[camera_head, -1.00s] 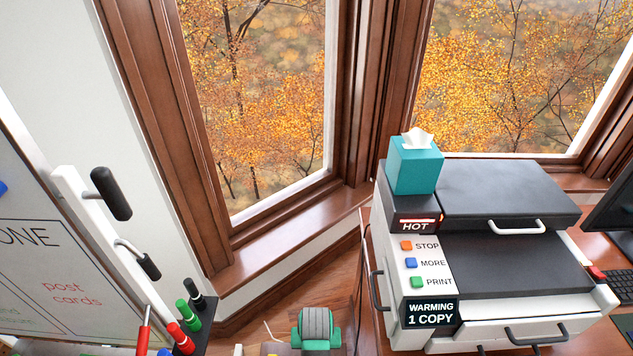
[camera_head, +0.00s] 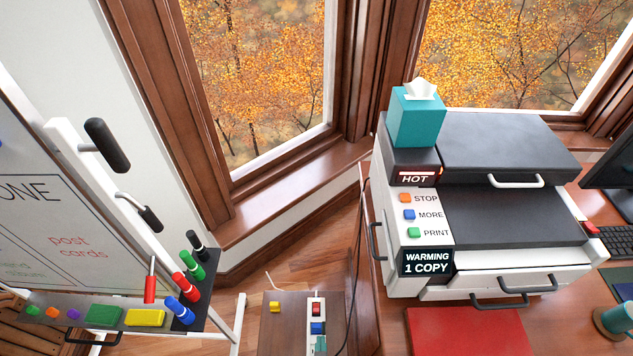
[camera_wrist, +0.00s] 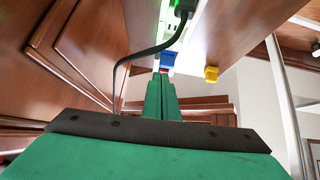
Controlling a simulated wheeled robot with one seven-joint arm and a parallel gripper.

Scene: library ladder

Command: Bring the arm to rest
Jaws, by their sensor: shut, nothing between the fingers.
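In the wrist view my gripper (camera_wrist: 162,98) shows as two green fingers pressed together with nothing between them. Its wide green body with a dark edge plate fills the bottom of that view. The fingertips appear close to the blue part of a white power strip (camera_wrist: 196,22); I cannot tell whether they touch it. In the head view a small teal-green piece at the bottom edge, over the power strip (camera_head: 317,306), may be my fingertips, but too little shows to be sure. The rest of the arm is out of the head view.
A black cable (camera_wrist: 116,72) runs from the strip. The printer (camera_head: 427,265) with a tissue box (camera_head: 417,118) stands right. A whiteboard with a marker tray (camera_head: 62,305) stands left.

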